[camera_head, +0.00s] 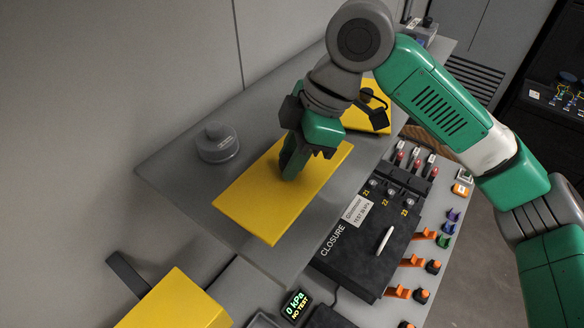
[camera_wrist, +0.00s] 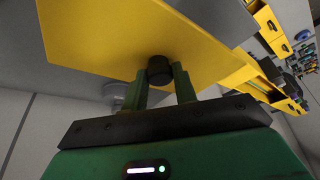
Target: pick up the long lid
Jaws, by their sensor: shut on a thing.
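The long lid (camera_head: 265,210) is a flat yellow rectangular plate over the grey table in the head view. In the wrist view the lid (camera_wrist: 130,35) fills the upper middle, with a black round knob (camera_wrist: 159,70) on it. My gripper (camera_head: 291,168) points down at the lid's middle. In the wrist view its two green fingers (camera_wrist: 160,84) are shut on the knob, one on each side. In the head view the fingers hide the knob. I cannot tell for sure how far the lid is off the table.
A grey round container (camera_head: 217,143) stands left of the lid. A smaller yellow plate (camera_head: 372,112) with a black knob lies behind my gripper. A black box marked CLOSURE (camera_head: 345,247) is close on the right. A yellow block (camera_head: 175,302) is at the front left.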

